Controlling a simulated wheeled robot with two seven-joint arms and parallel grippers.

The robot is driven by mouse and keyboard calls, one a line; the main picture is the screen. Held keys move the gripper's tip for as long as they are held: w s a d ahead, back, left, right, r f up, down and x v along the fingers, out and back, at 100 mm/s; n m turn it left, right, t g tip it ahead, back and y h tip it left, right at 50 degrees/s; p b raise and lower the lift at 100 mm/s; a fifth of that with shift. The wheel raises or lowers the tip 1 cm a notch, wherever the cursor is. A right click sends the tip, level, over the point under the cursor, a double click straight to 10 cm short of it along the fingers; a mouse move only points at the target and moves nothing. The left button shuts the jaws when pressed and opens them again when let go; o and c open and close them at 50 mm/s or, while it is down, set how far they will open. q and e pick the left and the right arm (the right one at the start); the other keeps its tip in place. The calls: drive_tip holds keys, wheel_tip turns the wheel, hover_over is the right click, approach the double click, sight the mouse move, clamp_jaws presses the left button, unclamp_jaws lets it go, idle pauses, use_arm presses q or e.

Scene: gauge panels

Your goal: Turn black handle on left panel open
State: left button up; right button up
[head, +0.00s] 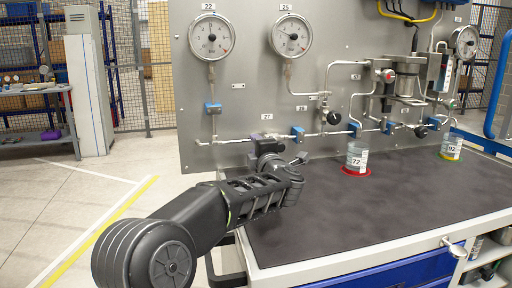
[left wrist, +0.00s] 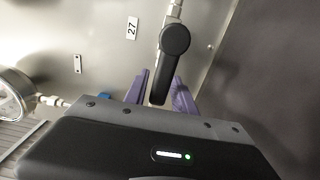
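The grey gauge panel (head: 250,90) stands behind the dark worktop. In the left wrist view a black handle (left wrist: 174,45) hangs from a metal pipe fitting beside the label 27 (left wrist: 131,28). My left gripper (left wrist: 160,90) has two purple fingers, set apart, with the handle's free end between them. I see space beside the handle, and cannot tell whether either finger touches it. In the head view my left gripper (head: 272,146) is at the panel's lower part, below label 27 (head: 267,116), and hides this handle. My right gripper is out of view.
Pressure gauges (head: 211,37) and pipes cover the panel. Another black valve knob (head: 333,118) is right of my gripper. Two jars, labelled 72 (head: 357,156) and 92 (head: 452,146), stand at the back of the worktop (head: 390,205). The worktop's front is clear.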

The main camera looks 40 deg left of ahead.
use_arm(q)
drive_tip(key=shift+o, duration=0.6)
drive_tip(key=shift+r, duration=0.1)
drive_tip(key=v, duration=0.8)
